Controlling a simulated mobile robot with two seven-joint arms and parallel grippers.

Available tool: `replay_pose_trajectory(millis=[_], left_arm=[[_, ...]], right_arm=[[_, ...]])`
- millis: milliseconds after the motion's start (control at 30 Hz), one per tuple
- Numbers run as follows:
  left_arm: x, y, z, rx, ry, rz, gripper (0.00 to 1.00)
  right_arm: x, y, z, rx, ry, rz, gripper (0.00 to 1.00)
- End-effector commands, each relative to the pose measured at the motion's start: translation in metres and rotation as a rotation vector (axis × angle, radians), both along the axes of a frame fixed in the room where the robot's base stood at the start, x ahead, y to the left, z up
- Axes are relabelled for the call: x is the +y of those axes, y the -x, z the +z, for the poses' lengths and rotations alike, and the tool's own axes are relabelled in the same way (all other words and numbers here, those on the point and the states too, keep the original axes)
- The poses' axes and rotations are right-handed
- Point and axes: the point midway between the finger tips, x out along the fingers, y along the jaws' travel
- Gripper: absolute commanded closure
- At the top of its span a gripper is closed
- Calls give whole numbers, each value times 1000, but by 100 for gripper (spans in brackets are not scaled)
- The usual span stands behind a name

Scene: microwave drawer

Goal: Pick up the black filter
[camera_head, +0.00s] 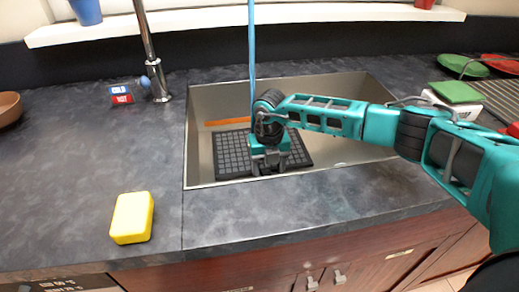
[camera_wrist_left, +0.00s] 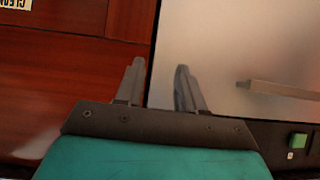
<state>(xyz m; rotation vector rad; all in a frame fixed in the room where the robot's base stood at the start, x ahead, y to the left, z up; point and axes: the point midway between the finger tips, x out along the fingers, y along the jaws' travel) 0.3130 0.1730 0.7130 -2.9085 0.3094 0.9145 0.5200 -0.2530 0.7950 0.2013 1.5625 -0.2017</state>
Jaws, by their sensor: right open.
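The black filter (camera_head: 232,152), a dark flat square with a grid pattern, lies in the grey sink basin. My right gripper (camera_head: 269,168) points down over the filter's near middle part with its jaws open. The gripper and wrist hide part of the filter, and I cannot tell whether the fingertips touch it. My left gripper (camera_wrist_left: 158,88) shows only in the left wrist view, open and empty, in front of a wooden cabinet front and a grey appliance panel.
An orange strip (camera_head: 228,122) and an upright blue pole (camera_head: 252,45) are by the filter. The faucet (camera_head: 156,75) stands left, a yellow sponge (camera_head: 132,217) front left. A dish rack (camera_head: 500,95) is right. The left counter is mostly clear.

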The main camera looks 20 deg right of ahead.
Motion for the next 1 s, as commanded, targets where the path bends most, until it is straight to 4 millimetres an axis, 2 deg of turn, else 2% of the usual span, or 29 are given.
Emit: replay_pose_trajectory(millis=[100, 367, 900, 1000], left_arm=[[0, -2, 0, -4, -1, 0, 62], [1, -6, 3, -14, -3, -1, 62], [2, -4, 2, -10, -4, -1, 62], [2, -3, 1, -8, -3, -1, 62]], right_arm=[[1, 0, -11, 0, -1, 1, 40], [1, 0, -12, -1, -1, 1, 41], [1, 0, -12, -1, -1, 1, 93], [1, 0, -12, -1, -1, 1, 100]])
